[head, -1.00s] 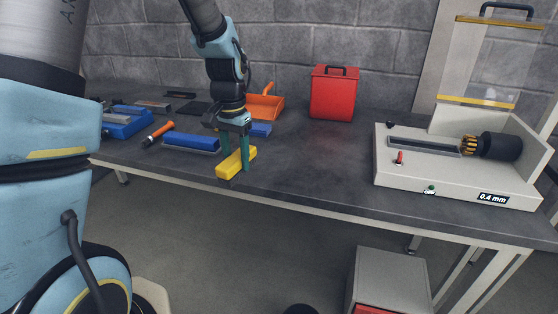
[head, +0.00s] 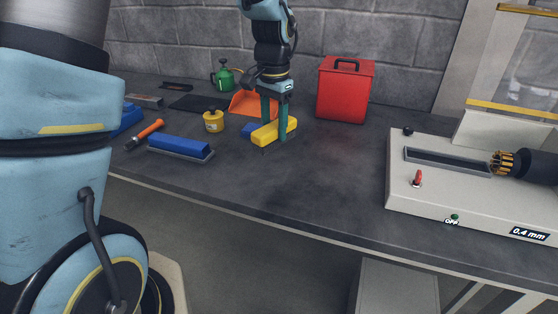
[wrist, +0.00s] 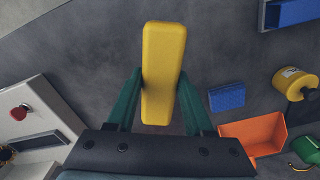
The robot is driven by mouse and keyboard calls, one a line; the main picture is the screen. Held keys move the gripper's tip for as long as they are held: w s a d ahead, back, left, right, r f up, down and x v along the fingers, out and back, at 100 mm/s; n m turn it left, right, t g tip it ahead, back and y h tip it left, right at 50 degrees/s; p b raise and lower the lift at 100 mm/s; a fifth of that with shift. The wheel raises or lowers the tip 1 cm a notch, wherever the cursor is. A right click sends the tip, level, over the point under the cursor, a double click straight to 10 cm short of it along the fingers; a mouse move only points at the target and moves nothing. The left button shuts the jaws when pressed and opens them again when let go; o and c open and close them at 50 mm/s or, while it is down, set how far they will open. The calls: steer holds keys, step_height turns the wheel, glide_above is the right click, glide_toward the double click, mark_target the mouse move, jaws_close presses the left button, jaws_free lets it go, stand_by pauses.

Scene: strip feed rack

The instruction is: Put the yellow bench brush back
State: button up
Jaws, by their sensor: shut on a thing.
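The yellow bench brush (head: 272,131) is held between the two green fingers of my gripper (head: 274,128), over the middle of the bench. In the wrist view the yellow brush (wrist: 163,70) lies lengthwise between the fingertips (wrist: 160,90), with a finger against each side. Its bristles are not visible. I cannot tell exactly how far it is above the bench top. A small blue block (head: 248,131) lies just left of the brush in the head view, partly hidden, and shows clear of it in the wrist view (wrist: 227,97).
A grey machine (head: 440,190) stands right. The front middle of the bench (head: 300,190) is clear.

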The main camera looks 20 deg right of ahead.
step_height(320, 180, down, 9)
steer(key=shift+f+p, duration=0.1)
steer(key=shift+p, duration=1.05)
steer(key=o, duration=1.3)
steer(key=shift+f, duration=0.1)
step_height(320, 180, up, 12)
steer(key=shift+r+b, duration=0.15)
steer(key=shift+b, duration=1.1)
steer(key=s+a+n, duration=0.1)
steer(key=a+n, duration=0.3)
steer(key=a, duration=0.6)
steer(key=s+a+f+n+t, duration=0.1)
steer(key=a+n, duration=0.3)
steer(key=a, duration=0.6)
steer(key=s+a+f+n, duration=0.1)
steer(key=s+a+n, duration=0.1)
steer(key=a, duration=0.8)
steer(key=shift+a+n+t, duration=0.1)
steer(key=shift+n+t, duration=0.2)
steer(key=shift+n, duration=0.6)
